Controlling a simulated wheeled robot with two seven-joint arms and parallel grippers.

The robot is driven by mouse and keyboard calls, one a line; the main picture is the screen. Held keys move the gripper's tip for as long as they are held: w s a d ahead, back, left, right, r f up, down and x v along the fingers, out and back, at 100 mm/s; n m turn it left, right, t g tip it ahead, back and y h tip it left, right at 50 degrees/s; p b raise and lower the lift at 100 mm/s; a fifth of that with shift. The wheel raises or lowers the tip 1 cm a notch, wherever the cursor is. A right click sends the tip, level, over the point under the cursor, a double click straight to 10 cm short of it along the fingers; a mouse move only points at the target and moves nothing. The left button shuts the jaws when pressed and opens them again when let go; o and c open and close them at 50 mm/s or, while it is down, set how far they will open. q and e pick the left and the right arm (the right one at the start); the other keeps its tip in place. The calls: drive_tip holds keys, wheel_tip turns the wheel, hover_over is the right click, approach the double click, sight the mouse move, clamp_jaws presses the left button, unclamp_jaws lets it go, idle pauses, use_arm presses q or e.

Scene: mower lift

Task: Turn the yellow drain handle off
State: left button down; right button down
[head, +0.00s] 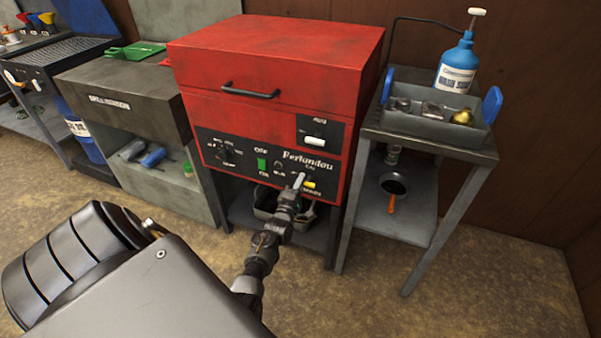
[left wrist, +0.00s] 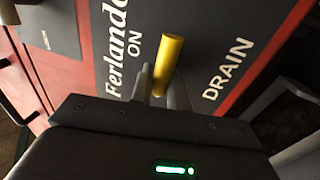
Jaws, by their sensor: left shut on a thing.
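The yellow drain handle (head: 310,185) is on the black control panel of the red parts washer, at the panel's lower right in the head view. In the left wrist view the yellow handle (left wrist: 168,65) sticks up between the words ON and DRAIN. My left gripper (head: 298,187) reaches the panel at the handle. In the left wrist view its two fingers (left wrist: 158,88) are shut on the handle's lower part, one on each side. The handle's base is hidden behind the fingers and gripper body. My right gripper is not in view.
The red washer (head: 275,50) has a black bar handle (head: 250,91) and a green switch (head: 262,164) nearby. A grey cart (head: 430,148) with a tray (head: 425,105) and blue bottle (head: 457,65) stands close on the right. A grey bench (head: 120,95) is left. Floor is clear at right front.

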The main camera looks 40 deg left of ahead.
use_arm(q)
drive_tip(key=c, duration=1.4)
unclamp_jaws()
drive_tip(key=shift+w+d+f, duration=0.1)
drive_tip(key=shift+d, duration=0.15)
drive_tip(key=shift+a, duration=0.1)
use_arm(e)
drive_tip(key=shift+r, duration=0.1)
